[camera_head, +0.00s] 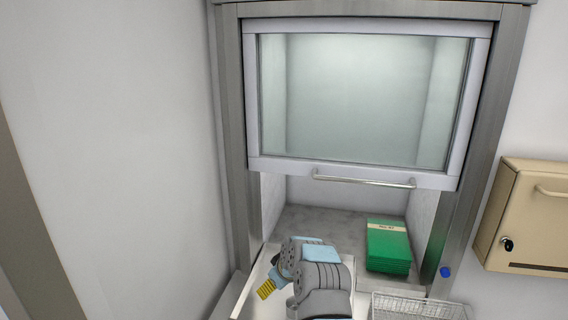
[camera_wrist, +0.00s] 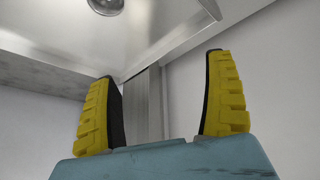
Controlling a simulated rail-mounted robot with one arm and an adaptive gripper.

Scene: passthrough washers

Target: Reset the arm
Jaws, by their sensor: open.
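My gripper (camera_wrist: 162,100) shows in the wrist view with its two yellow-padded fingers spread wide apart and nothing between them. In the head view my gripper (camera_head: 266,289) is at the lower middle, left of my grey wrist, with its yellow pads pointing down and left. It is in front of the hatch opening, over the pale ledge. Part of the gripper is hidden by my own arm in the head view.
The passthrough's glass sash (camera_head: 355,100) is raised partway, with a metal handle (camera_head: 364,181) along its bottom. A stack of green packs (camera_head: 388,247) sits inside at the right. A wire basket (camera_head: 417,308) is at the lower right. A beige box (camera_head: 530,215) hangs on the right wall.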

